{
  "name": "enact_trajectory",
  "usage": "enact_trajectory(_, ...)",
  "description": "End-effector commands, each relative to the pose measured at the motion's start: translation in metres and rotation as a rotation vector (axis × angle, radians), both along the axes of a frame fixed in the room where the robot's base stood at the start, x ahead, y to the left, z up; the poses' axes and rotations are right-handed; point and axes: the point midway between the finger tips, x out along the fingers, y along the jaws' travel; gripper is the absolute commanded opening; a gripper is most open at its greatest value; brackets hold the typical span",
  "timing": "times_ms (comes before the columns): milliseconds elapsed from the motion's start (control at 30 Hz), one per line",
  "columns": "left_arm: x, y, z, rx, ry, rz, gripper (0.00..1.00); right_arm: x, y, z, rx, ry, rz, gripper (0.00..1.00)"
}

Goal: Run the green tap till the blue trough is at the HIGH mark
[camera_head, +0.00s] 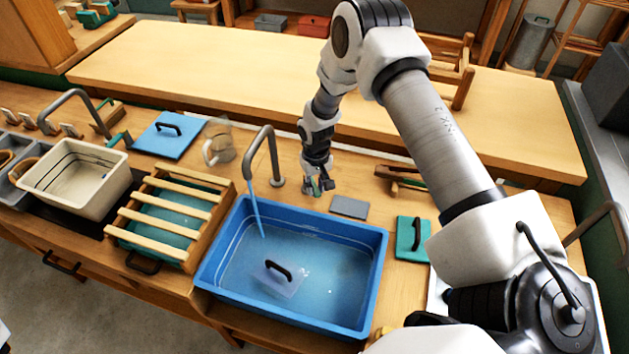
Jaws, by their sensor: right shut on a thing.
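The blue trough (208,272) stands at the front middle of the bench with water in it. Pale level lines run along its inner walls; I cannot read which is HIGH. A grey spout (262,140) arches over its back left corner, and a blue stream of water (257,212) falls from it into the trough. My right gripper (317,190) is behind the trough's back edge, shut on the small green tap handle (316,186), which its fingers mostly hide. A clear plate with a black handle (278,270) is in the trough. My left gripper is out of view.
A slatted wooden rack (160,222) stands left of the trough, then a cream basin (72,178) under another spout. A blue lid (165,135), clear jug (218,142), grey pad (348,207) and teal block with a handle (412,238) lie around.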

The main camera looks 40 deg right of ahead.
Motion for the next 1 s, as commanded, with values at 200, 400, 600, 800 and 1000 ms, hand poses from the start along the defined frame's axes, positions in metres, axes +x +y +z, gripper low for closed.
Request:
enact_trajectory(200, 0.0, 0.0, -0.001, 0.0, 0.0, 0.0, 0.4, 0.0, 0.0, -0.002, 0.0, -0.001, 0.001, 0.0)
enact_trajectory(400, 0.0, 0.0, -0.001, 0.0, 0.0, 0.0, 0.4, 0.0, 0.0, -0.001, 0.0, 0.0, 0.0, 0.48)
enact_trajectory(600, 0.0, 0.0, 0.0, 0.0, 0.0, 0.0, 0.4, 0.0, 0.0, -0.001, 0.0, 0.0, 0.0, 0.48)
enact_trajectory(800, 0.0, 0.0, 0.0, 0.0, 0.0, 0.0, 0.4, 0.001, 0.0, 0.016, 0.0, -0.003, -0.001, 0.48)
enact_trajectory(1000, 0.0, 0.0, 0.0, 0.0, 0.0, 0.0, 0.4, 0.002, 0.0, 0.065, 0.001, -0.004, 0.0, 0.48)
